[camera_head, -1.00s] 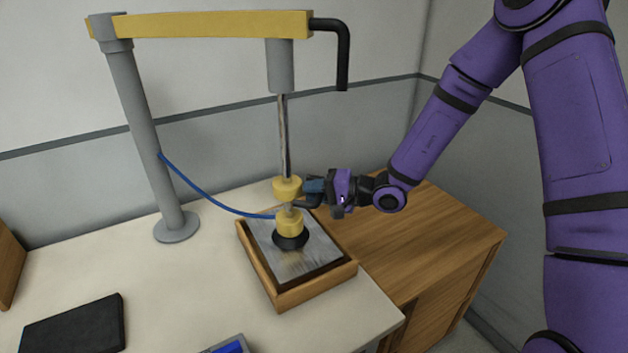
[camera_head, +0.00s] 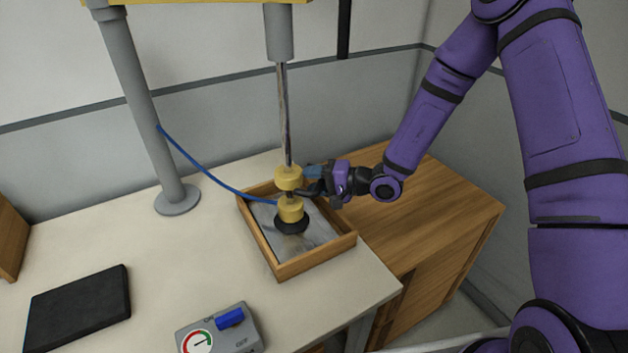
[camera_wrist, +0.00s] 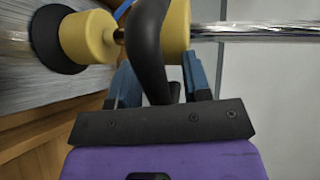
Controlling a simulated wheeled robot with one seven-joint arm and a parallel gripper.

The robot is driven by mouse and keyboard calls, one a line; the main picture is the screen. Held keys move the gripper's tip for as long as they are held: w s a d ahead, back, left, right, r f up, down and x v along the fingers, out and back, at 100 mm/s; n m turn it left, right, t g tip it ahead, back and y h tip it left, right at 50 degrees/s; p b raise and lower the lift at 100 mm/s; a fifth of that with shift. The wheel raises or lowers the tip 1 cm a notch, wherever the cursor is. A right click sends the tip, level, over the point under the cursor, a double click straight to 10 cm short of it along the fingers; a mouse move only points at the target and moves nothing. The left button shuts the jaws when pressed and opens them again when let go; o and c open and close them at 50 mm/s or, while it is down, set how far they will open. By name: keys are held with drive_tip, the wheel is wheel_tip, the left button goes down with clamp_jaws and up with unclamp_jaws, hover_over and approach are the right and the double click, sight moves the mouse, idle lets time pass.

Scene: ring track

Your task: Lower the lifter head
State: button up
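The lifter head (camera_head: 290,208) is yellow with a black suction cup (camera_head: 291,225) beneath it. It hangs on a shiny vertical rod (camera_head: 285,115), and the cup is against a grey metal plate (camera_head: 314,232). The plate lies low inside a wooden tray (camera_head: 318,262). My gripper (camera_head: 316,180) is at the right side of the head, its blue fingers around the head's black handle. The wrist view shows the dark curved handle (camera_wrist: 152,45) between the fingers of my gripper (camera_wrist: 158,82); the fingertips are partly hidden behind it.
A grey post (camera_head: 150,110) stands behind left, with a blue hose (camera_head: 205,183) running to the head. A control box (camera_head: 220,328) with gauge and blue switch sits in front. A black slab (camera_head: 78,308) lies at left. A wooden cabinet (camera_head: 430,215) adjoins the table.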

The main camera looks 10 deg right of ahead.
drive_tip(key=v, duration=1.1)
idle(0.3)
